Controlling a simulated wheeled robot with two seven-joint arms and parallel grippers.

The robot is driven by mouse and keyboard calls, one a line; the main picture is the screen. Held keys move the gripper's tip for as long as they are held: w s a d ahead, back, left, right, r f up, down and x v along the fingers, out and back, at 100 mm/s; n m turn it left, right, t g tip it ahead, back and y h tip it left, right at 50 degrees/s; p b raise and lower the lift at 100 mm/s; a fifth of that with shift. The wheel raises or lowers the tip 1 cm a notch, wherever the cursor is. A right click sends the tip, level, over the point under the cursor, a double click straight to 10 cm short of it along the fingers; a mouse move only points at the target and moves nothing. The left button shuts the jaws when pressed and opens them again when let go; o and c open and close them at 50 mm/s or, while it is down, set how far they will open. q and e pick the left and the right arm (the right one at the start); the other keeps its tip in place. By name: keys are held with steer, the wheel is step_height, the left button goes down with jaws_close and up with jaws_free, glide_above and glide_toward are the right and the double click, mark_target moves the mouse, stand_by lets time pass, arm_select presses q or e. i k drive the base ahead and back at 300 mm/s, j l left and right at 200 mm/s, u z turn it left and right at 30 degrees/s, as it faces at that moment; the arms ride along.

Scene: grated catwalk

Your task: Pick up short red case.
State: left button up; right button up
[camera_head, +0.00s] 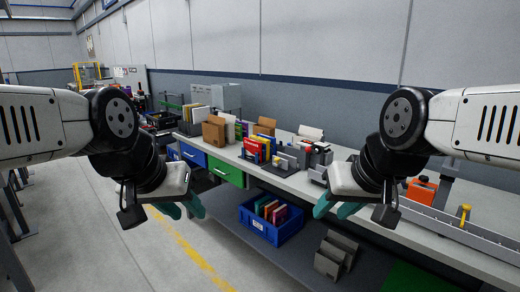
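A red case (252,149) stands upright in a row of thin coloured cases on the workbench (301,181), near the middle of the view. Yellow and blue ones stand beside it. I cannot tell its height well against the others. My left gripper (183,208) hangs at the left with its teal fingers apart, empty, in front of the bench. My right gripper (336,209) hangs right of centre, fingers apart and empty, and covers part of the bench. Neither gripper touches the cases.
A blue bin (262,228) with coloured cases sits on the lower shelf, beside a grey rack (336,257). Brown boxes (214,131) stand farther back on the bench. Open floor (165,263) with a yellow line is at the left.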

mark_target(251, 147)
steer(key=i+l, duration=0.15)
steer(key=i+u, duration=0.2)
steer(key=i, duration=0.95)
steer(key=i+l+u, duration=0.2)
steer(key=i, duration=0.95)
